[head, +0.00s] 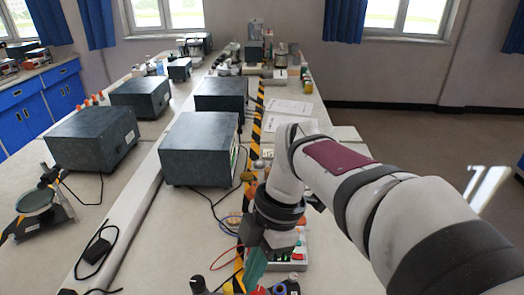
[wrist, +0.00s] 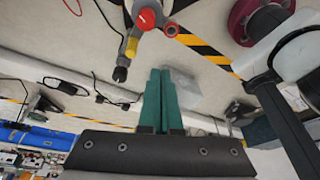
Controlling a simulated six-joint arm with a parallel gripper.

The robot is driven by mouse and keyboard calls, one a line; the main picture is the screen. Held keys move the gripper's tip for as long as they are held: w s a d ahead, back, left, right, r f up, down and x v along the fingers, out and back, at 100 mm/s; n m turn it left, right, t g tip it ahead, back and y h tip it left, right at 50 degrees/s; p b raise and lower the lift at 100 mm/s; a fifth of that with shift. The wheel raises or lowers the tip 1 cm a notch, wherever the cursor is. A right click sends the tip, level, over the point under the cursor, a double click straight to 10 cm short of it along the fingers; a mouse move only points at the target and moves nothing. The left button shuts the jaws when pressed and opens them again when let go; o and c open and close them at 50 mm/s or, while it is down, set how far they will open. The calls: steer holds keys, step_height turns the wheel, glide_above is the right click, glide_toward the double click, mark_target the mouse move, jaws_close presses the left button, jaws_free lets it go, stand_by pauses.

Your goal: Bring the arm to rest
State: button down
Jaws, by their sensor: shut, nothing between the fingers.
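My gripper (head: 254,268) hangs low over the bench near the bottom middle of the head view, partly hidden by my own wrist. In the wrist view, the two green fingers of my gripper (wrist: 161,78) stand side by side with their tips together, shut and empty. My arm reaches in from the lower right of the head view and bends down at the wrist. Whether the fingertips touch anything on the bench cannot be told.
Dark grey boxes (head: 199,149) stand on the bench left of my arm. A small board with red and green parts (head: 292,256) lies close beside my gripper, among loose wires. A magnifier stand (head: 35,203) is at far left. Papers (head: 284,115) lie beyond my wrist.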

steer(key=s+d+f+m, duration=0.2)
steer(key=s+d+m, duration=0.1)
steer(key=m, duration=0.6)
steer(key=s+d+f+m+t+h, duration=0.1)
steer(key=s+d+f+m, duration=0.1)
steer(key=s+m, duration=0.4)
steer(key=s+d+f+m+t, duration=0.1)
steer(key=s+d+m, duration=0.3)
steer(key=m, duration=0.9)
steer(key=shift+s+f+m, duration=0.4)
steer(key=shift+s+f, duration=0.15)
steer(key=shift+s, duration=0.1)
steer(key=c, duration=1.6)
jaws_free()
steer(key=shift+d, duration=0.1)
